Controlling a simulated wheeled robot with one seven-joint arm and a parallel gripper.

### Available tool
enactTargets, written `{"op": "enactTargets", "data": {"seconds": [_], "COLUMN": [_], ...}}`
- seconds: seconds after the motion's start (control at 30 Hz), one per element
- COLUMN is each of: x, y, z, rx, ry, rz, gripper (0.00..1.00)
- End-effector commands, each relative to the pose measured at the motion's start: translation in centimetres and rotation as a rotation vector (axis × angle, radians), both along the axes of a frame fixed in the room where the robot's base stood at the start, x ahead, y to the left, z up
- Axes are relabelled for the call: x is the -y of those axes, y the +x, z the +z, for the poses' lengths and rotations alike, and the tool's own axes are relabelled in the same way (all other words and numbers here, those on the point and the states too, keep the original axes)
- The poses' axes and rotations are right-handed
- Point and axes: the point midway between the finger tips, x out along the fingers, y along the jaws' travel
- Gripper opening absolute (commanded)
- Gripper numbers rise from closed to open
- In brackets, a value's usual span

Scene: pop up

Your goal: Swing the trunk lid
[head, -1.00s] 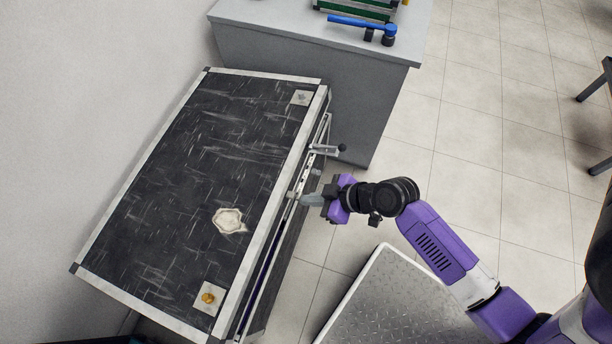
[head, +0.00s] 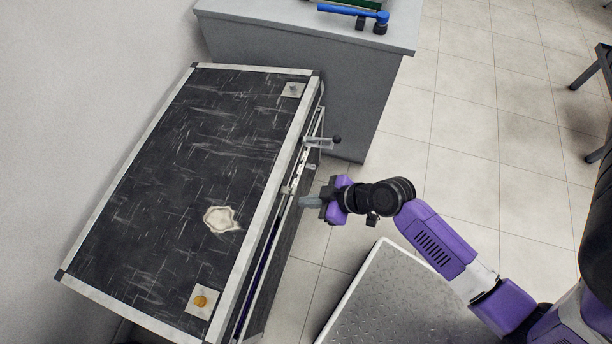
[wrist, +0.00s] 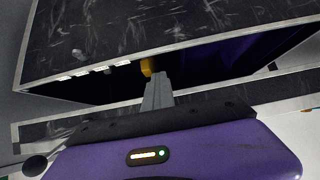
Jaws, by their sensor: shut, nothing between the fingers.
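The trunk is a long black scuffed box with pale metal edging. Its lid (head: 190,150) is slightly raised, with a narrow gap along the right side in the head view. In the wrist view the lid (wrist: 180,30) stands above a dark opening with a purplish interior. My gripper (head: 306,202) is shut and empty, its fingertips at the gap by the lid's front edge; whether they touch it I cannot tell. The shut fingers also show in the wrist view (wrist: 156,84), pointing into the opening beneath the lid. A small yellow piece (wrist: 146,67) is just beyond the fingertips.
A grey lever with a dark knob (head: 336,140) sticks out from the trunk's front. A grey cabinet (head: 300,75) with a blue tool (head: 350,11) on top stands behind. A metal tread plate (head: 410,300) lies at the lower middle.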

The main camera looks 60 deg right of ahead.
Motion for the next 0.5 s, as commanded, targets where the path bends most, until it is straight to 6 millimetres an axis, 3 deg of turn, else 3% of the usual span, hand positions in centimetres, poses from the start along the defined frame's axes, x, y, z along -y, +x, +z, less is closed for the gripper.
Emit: {"op": "enactTargets", "data": {"seconds": [0.5], "x": [0.3], "y": [-0.7], "z": [-4.5], "rx": [0.0], "ry": [-0.001], "rz": [-0.001], "gripper": [0.0]}}
